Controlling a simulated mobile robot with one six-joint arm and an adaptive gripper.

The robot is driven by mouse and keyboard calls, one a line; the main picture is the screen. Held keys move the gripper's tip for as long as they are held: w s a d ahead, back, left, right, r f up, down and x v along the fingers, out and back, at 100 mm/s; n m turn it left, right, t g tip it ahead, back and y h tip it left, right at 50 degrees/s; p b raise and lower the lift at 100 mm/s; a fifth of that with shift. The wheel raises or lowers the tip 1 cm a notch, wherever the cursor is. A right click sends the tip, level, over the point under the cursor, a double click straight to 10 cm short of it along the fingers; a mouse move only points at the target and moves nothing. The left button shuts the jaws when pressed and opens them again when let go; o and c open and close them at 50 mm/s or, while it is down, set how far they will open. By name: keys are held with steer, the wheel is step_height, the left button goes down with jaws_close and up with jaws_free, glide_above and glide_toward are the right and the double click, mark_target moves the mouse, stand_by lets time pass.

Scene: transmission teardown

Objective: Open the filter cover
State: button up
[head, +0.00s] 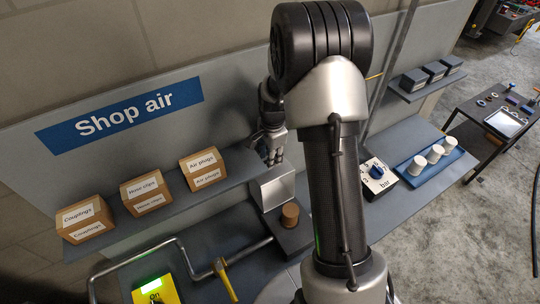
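A light-grey metal box or cover (272,188) stands just below the shelf, left of my arm; I take it to be the filter cover. I cannot tell whether it is shut. A brown cylinder (290,215) stands in front of it on a dark base (292,238). My gripper (271,160) points down at the top edge of the grey cover. Its fingertips look very close to that edge; whether they touch it or hold anything, I cannot tell. My arm hides what lies to the right of the cover.
Labelled cardboard boxes stand on the shelf: Couplings (84,219), Hose clips (146,193) and Air plugs (203,169). A pipe with a yellow lever (226,279) runs left of the base. A yellow box (155,291) with a lit green display, a dial unit (375,178) and a blue tray (431,163) are nearby.

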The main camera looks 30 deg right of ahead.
jaws_close()
stand_by(0.3)
stand_by(0.5)
